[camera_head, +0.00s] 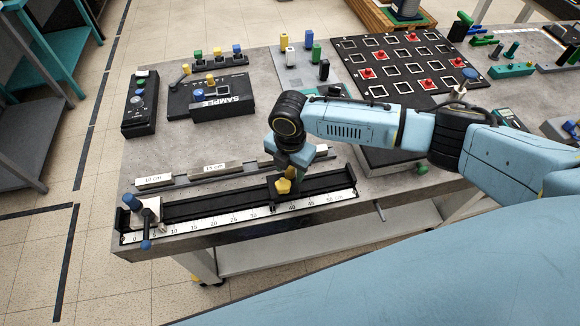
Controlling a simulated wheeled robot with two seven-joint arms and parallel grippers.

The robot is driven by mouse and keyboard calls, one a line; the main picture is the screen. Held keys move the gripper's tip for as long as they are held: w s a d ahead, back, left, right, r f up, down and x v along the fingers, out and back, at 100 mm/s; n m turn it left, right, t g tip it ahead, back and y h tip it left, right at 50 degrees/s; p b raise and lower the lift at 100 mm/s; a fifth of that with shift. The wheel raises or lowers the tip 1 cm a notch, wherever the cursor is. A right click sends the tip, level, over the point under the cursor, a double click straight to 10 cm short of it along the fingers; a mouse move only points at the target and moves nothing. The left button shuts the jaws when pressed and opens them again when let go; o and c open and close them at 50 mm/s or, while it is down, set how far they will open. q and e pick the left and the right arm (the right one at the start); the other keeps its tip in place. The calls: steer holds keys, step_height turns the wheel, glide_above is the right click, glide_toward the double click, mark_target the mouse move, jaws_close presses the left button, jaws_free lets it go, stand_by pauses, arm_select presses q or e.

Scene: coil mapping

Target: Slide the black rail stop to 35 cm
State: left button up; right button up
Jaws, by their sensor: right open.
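The black rail stop (272,188) sits on the long black rail (215,206) at the table's front edge. A white printed scale (200,224) runs along the rail's front, and the stop stands a little left of the 40 mark, at about 35. My right gripper (285,186), with yellow fingertips, is open. It is pointing down at the rail right by the stop and partly hides it. I cannot tell whether the fingers touch the stop. My left gripper is not in view.
Metal bars labelled 10 cm (154,181) and 15 cm (214,167) lie behind the rail. A white clamp block with a blue-ended handle (146,212) stands at the rail's left end. A SAMPLE box (222,106) and a black grid board (405,62) are farther back.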

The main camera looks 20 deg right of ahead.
step_height(320, 180, up, 13)
steer(key=shift+r+p, duration=0.2)
steer(key=shift+p, duration=0.15)
stand_by(0.6)
